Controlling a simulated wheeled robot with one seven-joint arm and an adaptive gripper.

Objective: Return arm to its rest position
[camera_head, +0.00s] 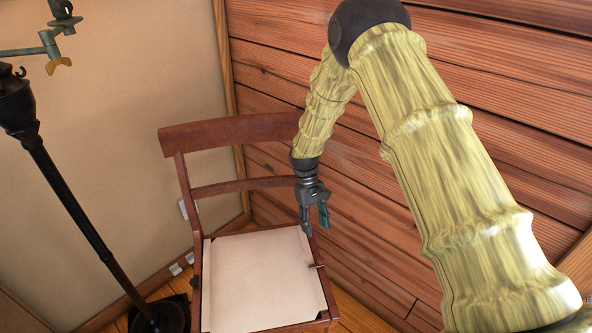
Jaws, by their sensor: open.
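My arm comes in from the lower right of the head view, bends at a dark joint near the top, and reaches down to my gripper (314,224). My gripper is open and points downward over the right side of a wooden chair (194,189). I see nothing between its fingers. A small dark thin item (317,266) shows at the right edge of the chair's seat (260,280), below my gripper; I cannot tell what it is.
The chair stands in a corner between a plank wall (275,60) and a beige wall (140,95). A dark floor lamp (70,190) stands at the left. Wooden floor (355,315) shows right of the chair.

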